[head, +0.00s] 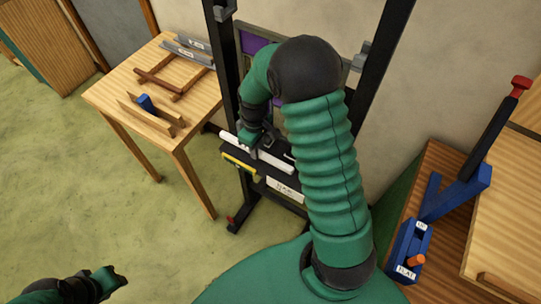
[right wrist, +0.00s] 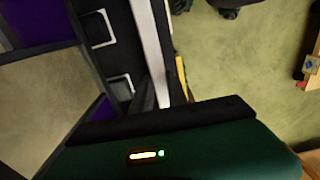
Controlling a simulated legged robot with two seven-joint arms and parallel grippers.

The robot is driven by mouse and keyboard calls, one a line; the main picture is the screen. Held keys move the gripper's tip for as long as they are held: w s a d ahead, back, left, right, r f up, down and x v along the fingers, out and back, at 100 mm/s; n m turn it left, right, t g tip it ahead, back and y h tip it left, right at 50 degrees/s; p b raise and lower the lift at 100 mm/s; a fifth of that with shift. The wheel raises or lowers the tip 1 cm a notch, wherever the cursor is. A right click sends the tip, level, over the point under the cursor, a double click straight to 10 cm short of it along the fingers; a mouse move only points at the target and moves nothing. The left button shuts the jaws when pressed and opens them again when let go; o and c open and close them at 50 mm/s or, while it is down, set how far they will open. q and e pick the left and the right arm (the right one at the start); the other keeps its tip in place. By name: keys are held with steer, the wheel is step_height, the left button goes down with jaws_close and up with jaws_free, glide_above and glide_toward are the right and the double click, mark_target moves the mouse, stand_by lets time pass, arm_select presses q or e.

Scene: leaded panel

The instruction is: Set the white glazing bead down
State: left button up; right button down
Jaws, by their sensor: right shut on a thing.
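The white glazing bead (head: 233,138) is a long thin white strip over the black ledge of the stand (head: 265,165) in the head view. My right gripper (head: 257,149) is shut on it near its middle. I cannot tell whether the bead touches the ledge. In the right wrist view the bead (right wrist: 150,45) runs up from the dark fingers (right wrist: 153,95), beside the black ledge with its two pale-rimmed recesses (right wrist: 110,60). My left gripper (head: 100,282) is low at the left of the head view, away from the bead, its fingers unclear.
The panel (head: 255,42) with purple glass stands behind my right arm, which hides much of it. A wooden table (head: 115,92) at left holds wooden frames and grey bars. A yellow item (head: 236,162) is at the ledge's front. A blue fixture (head: 408,245) stands at right.

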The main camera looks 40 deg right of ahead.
mark_target(269, 155)
steer(key=s+d, duration=0.2)
steer(key=shift+s+f, duration=0.1)
steer(key=shift+s, duration=0.6)
steer(key=f, duration=0.3)
steer(key=shift+s+a+f+p, duration=0.1)
steer(key=shift+a+p, duration=0.25)
steer(key=shift+p, duration=0.05)
steer(key=shift+f, duration=0.1)
steer(key=shift+d, duration=0.2)
steer(key=c, duration=1.3)
jaws_free()
steer(key=shift+d+f, duration=0.1)
steer(key=shift+d, duration=0.25)
steer(key=shift+a, duration=0.3)
step_height(269, 155, up, 12)
steer(key=shift+d+f, duration=0.15)
steer(key=shift+f, duration=0.05)
steer(key=s+a+m+t, duration=0.1)
steer(key=s+a, duration=0.2)
steer(key=a, duration=0.4)
steer(key=s+a+m+t, duration=0.1)
steer(key=s+a+m, duration=0.1)
steer(key=a, duration=0.6)
steer(key=shift+s+t, duration=0.3)
steer(key=shift+s, duration=0.2)
